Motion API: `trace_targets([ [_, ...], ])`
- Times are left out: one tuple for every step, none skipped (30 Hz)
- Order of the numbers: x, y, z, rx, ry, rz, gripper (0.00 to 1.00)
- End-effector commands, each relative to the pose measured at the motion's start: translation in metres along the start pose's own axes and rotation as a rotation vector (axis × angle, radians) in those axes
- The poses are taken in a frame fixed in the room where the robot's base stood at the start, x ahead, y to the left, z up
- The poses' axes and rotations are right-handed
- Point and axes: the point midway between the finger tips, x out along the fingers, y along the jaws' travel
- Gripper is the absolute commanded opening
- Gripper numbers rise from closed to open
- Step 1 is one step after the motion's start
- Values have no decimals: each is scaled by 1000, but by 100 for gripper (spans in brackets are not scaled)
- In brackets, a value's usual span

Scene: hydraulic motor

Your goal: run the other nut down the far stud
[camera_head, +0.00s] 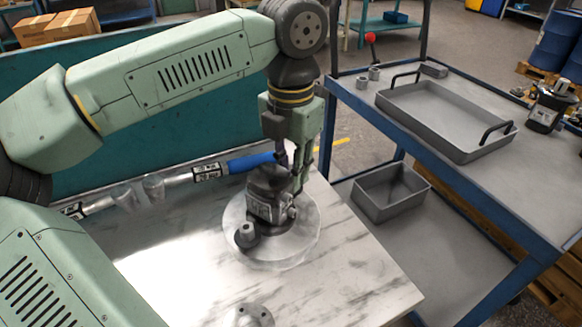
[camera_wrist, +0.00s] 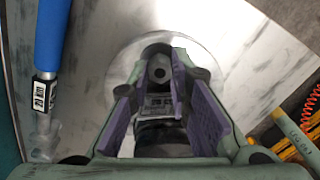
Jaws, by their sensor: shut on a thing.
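The dark hydraulic motor (camera_head: 264,185) stands upright on a pale round plate (camera_head: 283,254) on the bench. A grey nut (camera_head: 246,231) sits at the motor's near-left flange ear. My gripper (camera_head: 297,188) points down at the motor's far side, its tips partly hidden by the body. In the wrist view my gripper's purple-padded fingers (camera_wrist: 160,66) close around a small round grey nut (camera_wrist: 160,73) with a dark hole. The motor's label and dark body show below it, between the fingers. The far stud is hidden, and I cannot tell how far down the nut sits.
A blue-handled wrench (camera_head: 250,161) lies along the bench's back. A grey flanged part (camera_head: 254,315) is at the front edge. On the right, a blue cart (camera_head: 462,181) holds a handled tray (camera_head: 440,147) and another motor (camera_head: 547,107); a grey bin (camera_head: 390,208) sits lower.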

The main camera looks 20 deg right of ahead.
Motion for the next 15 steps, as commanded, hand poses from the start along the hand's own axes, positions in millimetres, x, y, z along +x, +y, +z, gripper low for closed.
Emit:
trace_targets([
  [-1, -1, 0, 53, 0, -4, 0],
  [0, -1, 0, 97, 0, -4, 0],
  [0, -1, 0, 156, -1, -4, 0],
  [0, -1, 0, 199, -1, -4, 0],
  [0, -1, 0, 239, -1, -4, 0],
  [0, -1, 0, 284, -1, -3, 0],
  [0, -1, 0, 313, 0, -3, 0],
  [0, -1, 0, 335, 0, -2, 0],
  [0, -1, 0, 353, 0, -2, 0],
  [1, -1, 0, 362, 0, -2, 0],
  [1, -1, 0, 365, 0, -1, 0],
  [1, 0, 0, 365, 0, -1, 0],
  [1, 0, 0, 365, 0, -1, 0],
  [1, 0, 0, 364, 0, -1, 0],
  [1, 0, 0, 364, 0, -1, 0],
])
